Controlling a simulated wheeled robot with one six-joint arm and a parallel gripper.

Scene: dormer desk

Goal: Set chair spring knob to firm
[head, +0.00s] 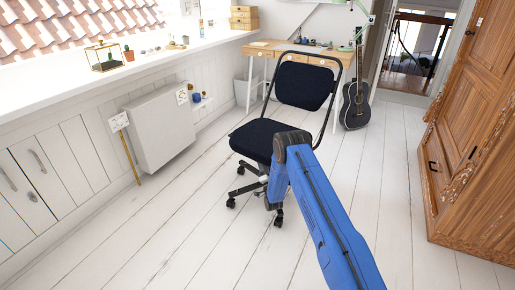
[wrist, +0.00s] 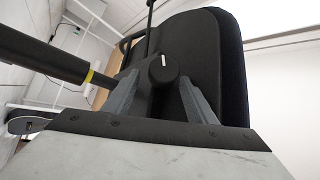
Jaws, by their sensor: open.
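The dark office chair (head: 303,86) stands in the middle of the floor in the head view, with its seat (head: 250,136) partly hidden by my blue arm. In the wrist view I see a dark round knob (wrist: 163,68) with a short white mark, which points nearly straight up in the picture. My gripper (wrist: 157,78) is open, with one grey finger at each side of the knob. I cannot tell whether the fingers touch it. No setting labels are readable. The gripper is hidden in the head view.
A black rod with a yellow band (wrist: 48,57) runs close to the left finger in the wrist view. A large dark padded panel (wrist: 195,50) lies behind the knob. A desk (head: 290,55) and guitar (head: 355,105) stand behind the chair. Floor to the left is clear.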

